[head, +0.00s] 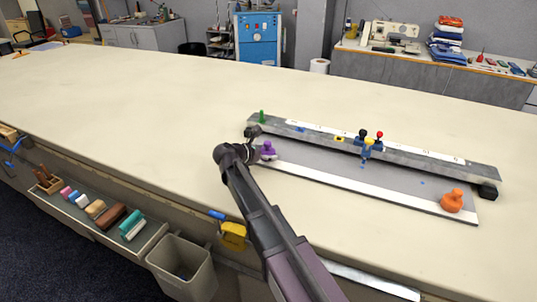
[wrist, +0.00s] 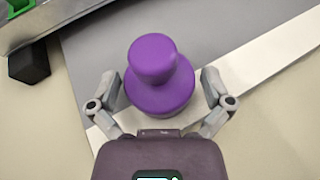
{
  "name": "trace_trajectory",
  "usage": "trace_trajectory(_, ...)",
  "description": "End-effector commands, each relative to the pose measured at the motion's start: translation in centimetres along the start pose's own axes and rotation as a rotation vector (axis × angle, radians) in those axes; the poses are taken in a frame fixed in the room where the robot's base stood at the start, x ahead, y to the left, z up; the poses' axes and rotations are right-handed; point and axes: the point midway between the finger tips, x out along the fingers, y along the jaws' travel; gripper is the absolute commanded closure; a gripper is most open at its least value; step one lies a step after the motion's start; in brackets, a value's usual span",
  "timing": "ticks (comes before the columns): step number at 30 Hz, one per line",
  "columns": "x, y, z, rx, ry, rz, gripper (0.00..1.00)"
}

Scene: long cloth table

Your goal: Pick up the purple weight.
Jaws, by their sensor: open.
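The purple weight (head: 268,151) stands upright at the left end of a flat grey board on the cloth table. In the wrist view the purple weight (wrist: 158,75) is a round knob on a wider round base. My gripper (wrist: 160,100) is open, with one finger on each side of the weight's base. I cannot tell whether the fingers touch it. In the head view my gripper (head: 250,147) is at the weight's left, partly hidden by my arm.
An orange weight (head: 452,200) stands at the board's right end. A long metal rail (head: 310,137) with a blue carriage (head: 368,146) runs behind the board. A black block (wrist: 30,63) lies near the rail's left end. The table (head: 130,95) is clear at left.

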Motion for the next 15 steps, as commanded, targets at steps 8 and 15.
trace_trajectory(8, -0.02, -0.01, 0.0, 0.0, 0.0, 0.0, 0.0)
trace_trajectory(15, -0.01, -0.01, 0.0, 0.0, 0.0, -0.001, 0.48)
